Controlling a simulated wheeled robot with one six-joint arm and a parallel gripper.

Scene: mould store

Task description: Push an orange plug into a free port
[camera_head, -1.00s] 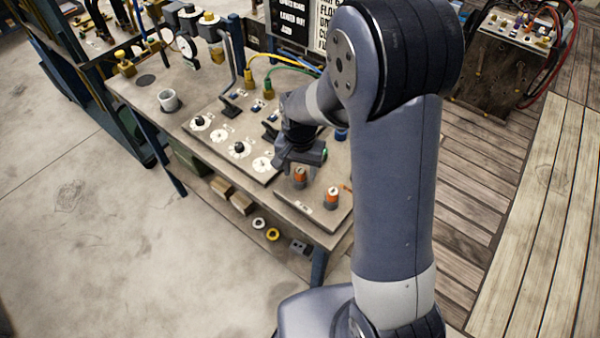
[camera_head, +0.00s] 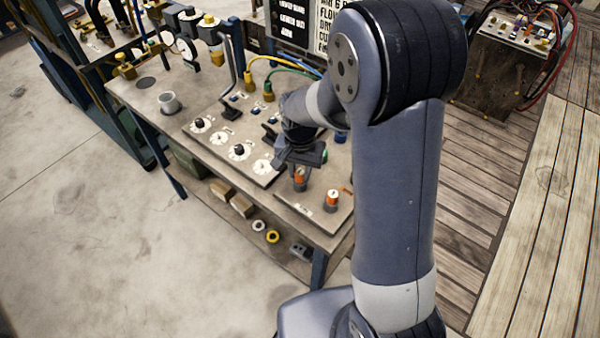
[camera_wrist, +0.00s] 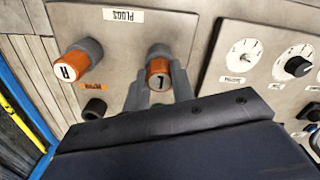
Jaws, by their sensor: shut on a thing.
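Two orange plugs with grey bases stand on a plate labelled PLUGS (camera_wrist: 123,15) at the bench's front right corner. My gripper (camera_wrist: 160,85) is shut on one orange plug (camera_wrist: 158,70), with a grey finger on either side of it; the plug still stands on the plate. The other orange plug (camera_wrist: 70,66) stands free beside it, and also shows in the head view (camera_head: 333,199). A dark round socket (camera_wrist: 95,108) with an orange label lies near the plugs. In the head view my gripper (camera_head: 300,172) comes down over the held plug. My arm hides part of the panel behind.
A panel with several dials (camera_head: 239,151) lies left of the plugs. A grey cup (camera_head: 169,103) stands at the bench's left. The floor in front is clear.

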